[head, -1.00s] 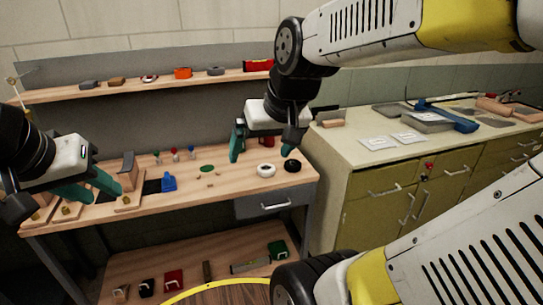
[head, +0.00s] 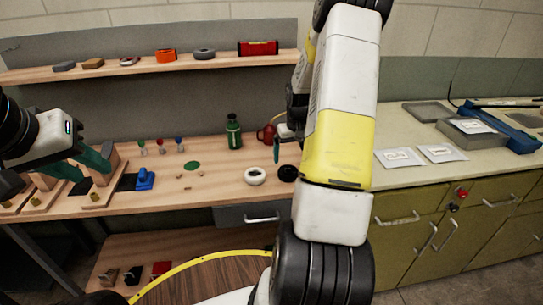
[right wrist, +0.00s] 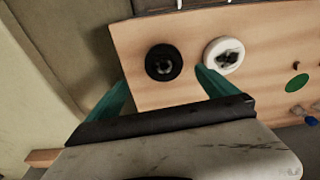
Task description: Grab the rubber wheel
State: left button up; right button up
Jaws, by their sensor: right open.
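A black wheel (head: 288,173), which looks like the rubber one, lies flat near the right end of the wooden workbench, partly hidden by my right arm. A white wheel (head: 255,176) lies just left of it. In the right wrist view the black wheel (right wrist: 163,62) sits ahead between the finger lines, with the white wheel (right wrist: 224,54) by the right fingertip. My right gripper (right wrist: 162,84) is open and empty above the bench edge; in the head view it is mostly hidden behind my arm. My left gripper (head: 84,164) appears open over wooden blocks at the bench's left.
A green bottle (head: 233,132) and a red kettle-like object (head: 266,135) stand behind the wheels. A blue part (head: 145,179) lies left. The shelf (head: 130,70) above holds several items. A cabinet counter (head: 400,180) with cards and trays adjoins at right.

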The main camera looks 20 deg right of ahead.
aim_at(288, 170)
jog(key=f, duration=0.2)
jog(key=w+f, duration=0.1)
jog(key=f, duration=0.4)
jog(key=shift+w+a+f, duration=0.25)
jog(key=shift+f, duration=0.05)
jog(key=c, duration=1.7)
jog(key=shift+c, duration=0.2)
jog(key=shift+r, duration=0.2)
